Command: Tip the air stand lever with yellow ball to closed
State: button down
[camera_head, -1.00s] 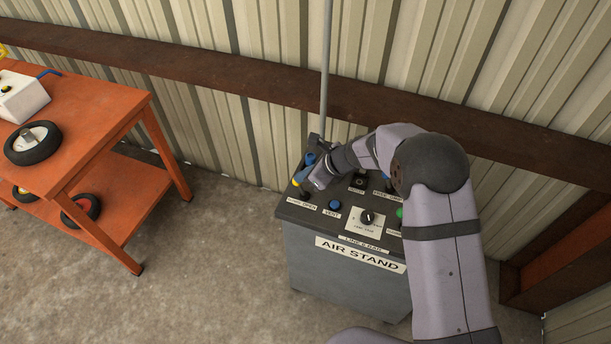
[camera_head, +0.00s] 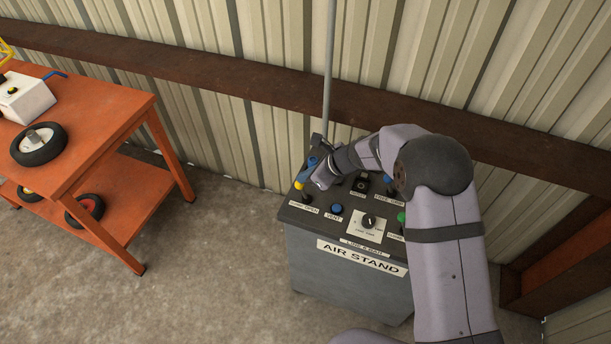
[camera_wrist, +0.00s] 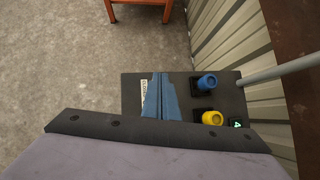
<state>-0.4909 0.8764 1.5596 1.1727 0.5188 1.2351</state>
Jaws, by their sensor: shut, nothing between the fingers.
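The grey air stand (camera_head: 350,287) stands against the wall, with its panel on top. In the head view a yellow ball (camera_head: 299,186) sits at the panel's left edge, above a dark lever base and a label. In the wrist view a yellow-ended lever (camera_wrist: 212,118) stands beside a blue-ended one (camera_wrist: 207,83); I cannot tell whether it is the same yellow ball. My gripper (camera_wrist: 162,95) has its blue fingers together and empty, over the panel between a white label and these levers, apart from both in the picture. My wrist hides part of the panel.
A blue button (camera_head: 337,209), a dial (camera_head: 369,220) and a green button (camera_head: 401,217) are on the panel. A grey pipe (camera_head: 329,70) rises behind it. An orange bench (camera_head: 100,110) with wheels stands left, with open floor between.

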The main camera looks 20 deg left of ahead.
jog(key=a+r+v, duration=0.1)
jog(key=a+v, duration=0.1)
jog(key=v, duration=1.1)
jog(key=shift+s+a+r+b, duration=0.2)
jog(key=shift+r+b, duration=0.1)
jog(key=shift+b, duration=0.1)
